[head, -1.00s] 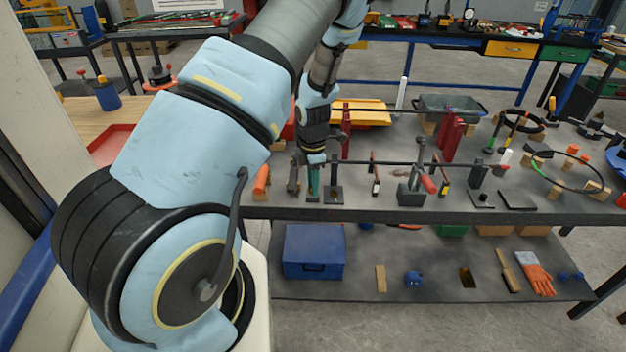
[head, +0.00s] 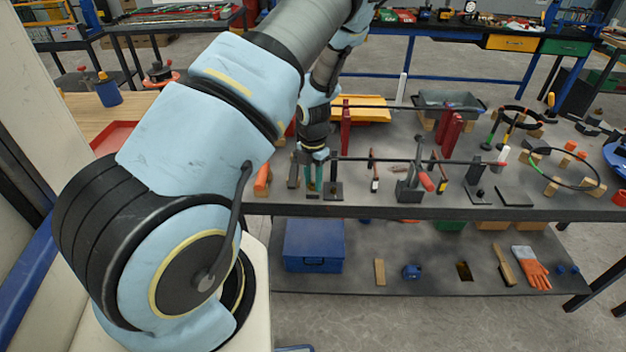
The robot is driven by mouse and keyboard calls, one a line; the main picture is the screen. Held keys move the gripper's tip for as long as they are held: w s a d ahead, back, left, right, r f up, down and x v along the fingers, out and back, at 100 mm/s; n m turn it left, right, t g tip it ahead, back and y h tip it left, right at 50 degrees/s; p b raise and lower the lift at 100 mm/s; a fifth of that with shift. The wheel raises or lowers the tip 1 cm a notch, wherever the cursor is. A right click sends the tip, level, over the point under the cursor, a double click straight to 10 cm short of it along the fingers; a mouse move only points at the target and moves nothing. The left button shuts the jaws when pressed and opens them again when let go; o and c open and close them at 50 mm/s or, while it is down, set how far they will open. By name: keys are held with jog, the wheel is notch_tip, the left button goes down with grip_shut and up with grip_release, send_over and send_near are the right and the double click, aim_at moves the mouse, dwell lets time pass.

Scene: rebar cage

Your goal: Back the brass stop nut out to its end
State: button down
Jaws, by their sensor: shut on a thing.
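My gripper (head: 315,186) points down at the left end of the front dark rod (head: 440,160), beside a dark upright stand (head: 333,189) on the bench. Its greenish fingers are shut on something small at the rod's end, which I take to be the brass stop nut. The nut itself cannot be made out: the fingers hide it and it is too small at this distance. The rod lies level and runs right to a grey slanted block (head: 474,172). How far along the rod the nut sits cannot be told.
A grey clamp with a red handle (head: 411,187) stands along the rod. Red uprights (head: 449,132) and a second rod are behind. An orange piece (head: 262,180) is left of my gripper. The lower shelf holds a blue box (head: 313,245).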

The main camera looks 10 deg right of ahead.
aim_at(313, 184)
dwell(0.3)
jog(key=c, duration=0.6)
grip_release()
notch_tip(313, 184, up, 11)
jog(key=shift+f+b, duration=0.1)
jog(key=shift+b, duration=1.05)
jog(key=s+a+r+m+b, duration=0.1)
jog(key=s+a+r+m, duration=0.2)
jog(key=m, duration=0.6)
jog(key=s+a+r+m+t+b, duration=0.1)
jog(key=s+a+r+m, duration=0.2)
jog(key=s+a+m, duration=0.3)
jog(key=s+a+r+m+b, duration=0.1)
jog(key=s+a+r+m, duration=0.2)
jog(key=m, duration=0.9)
jog(key=shift+s+a+r+t, duration=0.1)
jog(key=shift+s+a, duration=0.25)
jog(key=shift+a, duration=0.4)
jog(key=shift+s+a+r+t, duration=0.1)
jog(key=shift+s+a, duration=0.3)
jog(key=shift+a, duration=0.3)
jog(key=shift+s+a+r+t, duration=0.1)
jog(key=shift+s+a, duration=0.25)
jog(key=shift+a, duration=0.4)
